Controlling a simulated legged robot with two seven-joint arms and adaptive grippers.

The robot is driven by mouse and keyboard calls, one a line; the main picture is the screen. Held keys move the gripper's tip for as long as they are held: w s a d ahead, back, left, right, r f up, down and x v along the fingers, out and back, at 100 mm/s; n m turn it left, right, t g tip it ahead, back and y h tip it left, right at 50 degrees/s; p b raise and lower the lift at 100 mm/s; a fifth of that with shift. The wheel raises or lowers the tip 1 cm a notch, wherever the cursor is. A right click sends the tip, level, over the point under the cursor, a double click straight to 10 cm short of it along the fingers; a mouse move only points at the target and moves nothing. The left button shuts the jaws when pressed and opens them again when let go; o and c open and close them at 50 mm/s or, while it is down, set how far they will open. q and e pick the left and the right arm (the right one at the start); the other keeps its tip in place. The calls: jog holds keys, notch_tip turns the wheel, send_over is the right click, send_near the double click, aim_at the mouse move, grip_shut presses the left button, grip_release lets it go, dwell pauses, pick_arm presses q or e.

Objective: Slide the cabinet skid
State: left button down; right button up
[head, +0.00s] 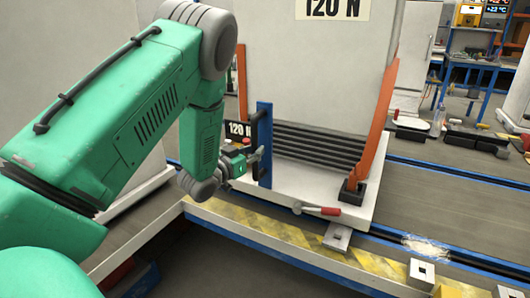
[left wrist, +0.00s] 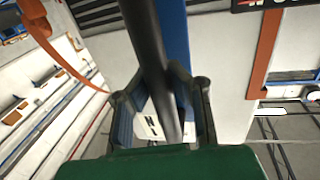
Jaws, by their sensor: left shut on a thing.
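The white cabinet (head: 320,75), marked "120 N", stands upright on a pale skid (head: 285,195), with black ribbed slats at its lower front and orange brackets (head: 378,120) at its sides. A blue post (head: 265,120) with a dark handle bar (head: 254,132) rises from the skid's left part. My left gripper (head: 256,158) is at this bar, low beside the post. In the left wrist view, its two fingers (left wrist: 172,105) are shut around the dark bar (left wrist: 147,40), with the blue post (left wrist: 173,30) just behind. My right gripper does not show.
The skid is by a yellow-black striped edge (head: 270,235) with blue rails (head: 450,175) running right. Metal blocks (head: 338,237) and a red-handled lever (head: 318,210) are at the front. A blue-framed workbench (head: 470,65) stands at the back right.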

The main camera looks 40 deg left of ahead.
pick_arm(q)
jog(key=shift+s+a+r, duration=0.1)
jog(key=shift+r, duration=0.05)
jog(key=c, duration=1.8)
grip_release()
jog(key=shift+a, duration=0.15)
jog(key=shift+c, duration=0.2)
jog(key=o, duration=0.4)
jog(key=shift+s+a+r, duration=0.1)
jog(key=shift+s+a, duration=0.1)
jog(key=shift+s, duration=0.1)
jog(key=shift+s+a, duration=0.1)
jog(key=shift+a, duration=0.05)
jog(key=shift+a+f, duration=0.1)
jog(key=shift+f, duration=0.1)
jog(key=shift+w+f, duration=0.1)
jog(key=shift+w, duration=0.1)
jog(key=shift+d, duration=0.5)
jog(key=shift+d+r, duration=0.15)
jog(key=shift+r, duration=0.05)
jog(key=shift+s, duration=0.3)
jog(key=shift+s+d+f, duration=0.1)
jog(key=shift+s+f, duration=0.05)
jog(key=shift+s, duration=5.5)
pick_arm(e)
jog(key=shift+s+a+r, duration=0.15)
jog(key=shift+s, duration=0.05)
